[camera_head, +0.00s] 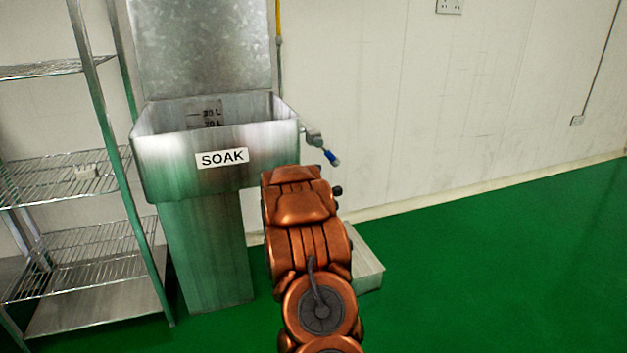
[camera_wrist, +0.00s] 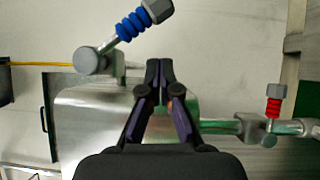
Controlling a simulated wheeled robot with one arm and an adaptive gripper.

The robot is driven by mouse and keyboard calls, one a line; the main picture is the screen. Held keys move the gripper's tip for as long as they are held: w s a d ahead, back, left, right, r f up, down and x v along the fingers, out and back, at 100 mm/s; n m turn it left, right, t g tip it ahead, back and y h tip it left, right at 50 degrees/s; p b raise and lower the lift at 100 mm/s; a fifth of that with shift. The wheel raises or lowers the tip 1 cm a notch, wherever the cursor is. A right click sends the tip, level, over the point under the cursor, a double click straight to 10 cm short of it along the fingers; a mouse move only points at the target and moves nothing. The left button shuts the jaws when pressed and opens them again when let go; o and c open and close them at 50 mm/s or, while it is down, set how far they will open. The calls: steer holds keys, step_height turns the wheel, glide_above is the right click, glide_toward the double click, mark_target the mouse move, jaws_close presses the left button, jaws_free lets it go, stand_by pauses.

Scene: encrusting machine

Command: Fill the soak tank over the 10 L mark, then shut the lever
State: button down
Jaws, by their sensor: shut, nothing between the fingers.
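The metal soak tank (camera_head: 165,160), labelled SOAK, stands on a pedestal at the left of the head view. Its volume marks (camera_head: 208,115) show on the inner back wall; I cannot make out a water level. A blue-handled lever (camera_head: 331,157) sits on a valve at the tank's right side. In the wrist view the blue lever (camera_wrist: 132,24) is tilted, above and left of my gripper (camera_wrist: 159,66). My gripper is shut and empty, apart from the lever in the picture. A red-handled lever (camera_wrist: 273,107) is at its right. My arm hides my gripper in the head view.
A wire shelf rack (camera_head: 75,170) stands close on the tank's left. A yellow pipe (camera_head: 279,20) runs up the white wall behind. A low grey block (camera_head: 368,268) lies right of the pedestal. The green floor (camera_head: 500,270) at the right is clear.

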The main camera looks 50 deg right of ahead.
steer(key=d, duration=0.1)
steer(key=s+d+b, duration=0.1)
steer(key=d, duration=0.1)
steer(key=shift+s+d+r+b, duration=0.1)
steer(key=shift+s+d+b, duration=0.15)
steer(key=shift+d+b, duration=0.1)
steer(key=shift+d+r+p, duration=0.1)
steer(key=shift+p, duration=0.45)
